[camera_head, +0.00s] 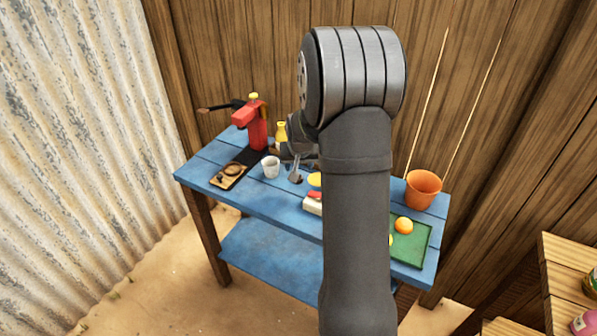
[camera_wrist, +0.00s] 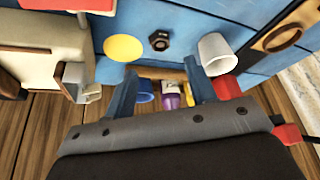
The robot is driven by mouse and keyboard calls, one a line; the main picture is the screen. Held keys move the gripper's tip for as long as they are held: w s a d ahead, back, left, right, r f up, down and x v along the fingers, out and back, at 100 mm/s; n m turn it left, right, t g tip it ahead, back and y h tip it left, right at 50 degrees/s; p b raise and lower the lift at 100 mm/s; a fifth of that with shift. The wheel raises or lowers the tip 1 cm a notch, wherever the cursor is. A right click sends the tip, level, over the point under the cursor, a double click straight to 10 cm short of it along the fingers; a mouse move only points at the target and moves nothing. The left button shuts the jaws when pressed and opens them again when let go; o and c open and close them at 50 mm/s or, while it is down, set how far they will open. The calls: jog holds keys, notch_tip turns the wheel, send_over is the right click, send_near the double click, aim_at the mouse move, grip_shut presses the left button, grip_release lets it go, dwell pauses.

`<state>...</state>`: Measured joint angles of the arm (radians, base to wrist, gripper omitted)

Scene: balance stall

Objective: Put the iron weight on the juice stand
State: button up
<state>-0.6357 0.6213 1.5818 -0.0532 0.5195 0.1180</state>
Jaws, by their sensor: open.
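The iron weight (camera_wrist: 160,40) is a small dark hexagonal piece lying on the blue table, between a yellow disc and a white cup. In the head view it is a dark spot (camera_head: 296,180) just below my gripper. My gripper (camera_wrist: 161,92) is open and empty, with the weight beyond its gap toward the top of the wrist view. The juice stand (camera_head: 254,156) appears to be the red press with a dark base and a tan board (camera_head: 222,180) bearing a dark ring. The board also shows at the right of the wrist view (camera_wrist: 274,40).
The white cup (camera_head: 270,167) stands between the weight and the stand. The yellow disc (camera_wrist: 124,48) and a cream box-like device (camera_wrist: 35,55) are on the other side. Bottles (camera_wrist: 170,97) stand behind. A green tray (camera_head: 412,246) and orange pot (camera_head: 423,189) are at right.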

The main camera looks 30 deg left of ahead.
jog(key=shift+v, duration=2)
jog(key=shift+f, duration=0.1)
jog(key=x, duration=1.2)
jog(key=shift+f, duration=0.15)
notch_tip(320, 180, up, 2)
jog(key=shift+r, duration=0.35)
